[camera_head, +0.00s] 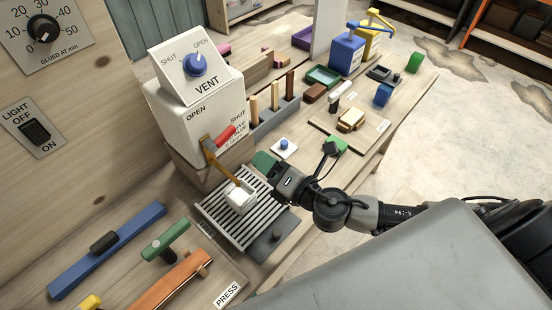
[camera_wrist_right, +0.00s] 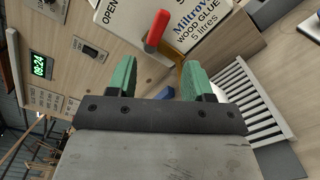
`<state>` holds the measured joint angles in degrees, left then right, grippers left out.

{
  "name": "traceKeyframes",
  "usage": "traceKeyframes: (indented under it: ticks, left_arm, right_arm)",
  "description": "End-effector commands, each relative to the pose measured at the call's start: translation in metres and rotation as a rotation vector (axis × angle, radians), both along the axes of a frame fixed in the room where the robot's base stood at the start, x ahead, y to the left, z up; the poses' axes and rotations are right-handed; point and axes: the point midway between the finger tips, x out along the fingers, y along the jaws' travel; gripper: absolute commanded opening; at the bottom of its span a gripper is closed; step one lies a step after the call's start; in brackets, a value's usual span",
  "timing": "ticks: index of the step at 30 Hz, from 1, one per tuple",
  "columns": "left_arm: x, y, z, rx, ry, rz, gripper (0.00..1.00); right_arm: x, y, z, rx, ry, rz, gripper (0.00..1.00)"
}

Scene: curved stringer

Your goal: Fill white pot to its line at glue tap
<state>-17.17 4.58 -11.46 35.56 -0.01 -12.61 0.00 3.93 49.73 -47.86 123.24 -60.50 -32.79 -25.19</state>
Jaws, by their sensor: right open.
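The white pot (camera_head: 240,197) stands on the slatted drip grate (camera_head: 214,221) below the glue tap. An amber strand of glue (camera_head: 224,171) runs from the brass tap (camera_head: 208,147) down to the pot. The glue level and the pot's line are too small to tell. The tap's red handle (camera_head: 226,134) sticks out to the right; it also shows in the right wrist view (camera_wrist_right: 157,29), beyond my fingertips. My right gripper (camera_head: 264,161) is open and empty, just right of the tap, with green fingers (camera_wrist_right: 159,72) apart from the handle. My left gripper is out of view.
The white glue box (camera_head: 196,112) carries the VENT knob (camera_head: 195,64). A blue bar (camera_head: 108,248) and clamps (camera_head: 166,241) lie at the near left. A small board with a blue knob (camera_head: 284,147) and several blocks lie behind my right gripper.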

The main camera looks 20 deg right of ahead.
Motion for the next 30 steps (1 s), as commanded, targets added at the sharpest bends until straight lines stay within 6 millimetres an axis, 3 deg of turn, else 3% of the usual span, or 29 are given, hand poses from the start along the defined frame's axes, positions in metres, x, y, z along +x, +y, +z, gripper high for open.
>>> traceKeyframes:
  ticks: [18, 30]
  left_arm:
    - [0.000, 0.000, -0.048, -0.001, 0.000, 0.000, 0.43]
    - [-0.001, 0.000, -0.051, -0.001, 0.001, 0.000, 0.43]
  right_arm:
    - [-0.088, -0.037, -0.002, -0.005, 0.003, 0.001, 0.51]
    - [-0.099, -0.041, 0.002, 0.001, 0.000, 0.000, 0.51]
